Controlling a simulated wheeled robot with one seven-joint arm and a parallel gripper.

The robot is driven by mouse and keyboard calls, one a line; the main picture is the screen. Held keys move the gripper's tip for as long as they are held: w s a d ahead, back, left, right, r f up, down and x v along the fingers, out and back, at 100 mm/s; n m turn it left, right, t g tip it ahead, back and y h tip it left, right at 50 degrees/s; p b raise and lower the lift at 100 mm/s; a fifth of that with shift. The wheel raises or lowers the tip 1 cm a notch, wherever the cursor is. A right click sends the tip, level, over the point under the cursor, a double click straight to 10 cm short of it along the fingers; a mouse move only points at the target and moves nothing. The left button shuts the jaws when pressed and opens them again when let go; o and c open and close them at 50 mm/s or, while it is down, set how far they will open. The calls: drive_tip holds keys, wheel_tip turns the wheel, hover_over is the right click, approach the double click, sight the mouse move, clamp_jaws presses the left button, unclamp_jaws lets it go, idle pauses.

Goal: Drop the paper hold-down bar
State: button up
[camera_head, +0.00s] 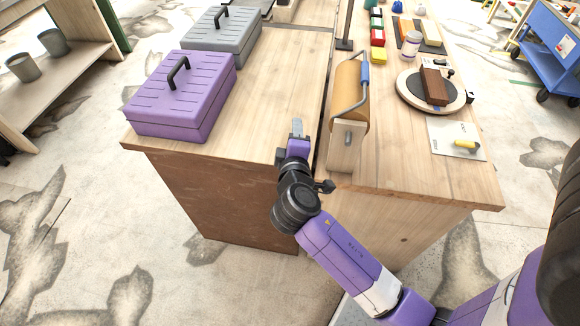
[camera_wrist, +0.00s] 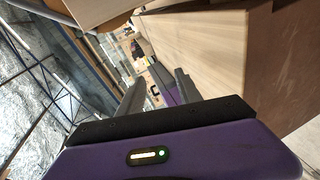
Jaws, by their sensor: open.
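The paper dispenser's wooden end block (camera_head: 343,150) stands on the bench, with a tan paper roll (camera_head: 347,88) behind it. A curved grey metal hold-down bar (camera_head: 366,98) with a blue grip (camera_head: 365,74) runs along the roll's right side. I cannot tell whether the bar touches the paper. My gripper (camera_head: 297,128) is left of the end block, low over the bench, apart from the bar. Its two fingers (camera_wrist: 160,88) are spread and empty in the wrist view. The bar cannot be made out there.
A purple toolbox (camera_head: 180,98) and a grey toolbox (camera_head: 222,40) stand at the left. A round board (camera_head: 411,95) with a brown block (camera_head: 434,86), a white jar (camera_head: 411,44) and a paper sheet (camera_head: 447,132) lie right of the dispenser. Bare wood (camera_head: 255,110) lies left of my gripper.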

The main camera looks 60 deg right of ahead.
drive_tip(key=s+a+f+n+t+y, duration=0.1)
drive_tip(key=s+a+f+t+y, duration=0.1)
drive_tip(key=a, duration=0.5)
wheel_tip(320, 180, down, 2)
drive_tip(key=shift+s+f+t+y, duration=0.25)
drive_tip(key=shift+s+y, duration=0.25)
drive_tip(key=shift+y, duration=0.3)
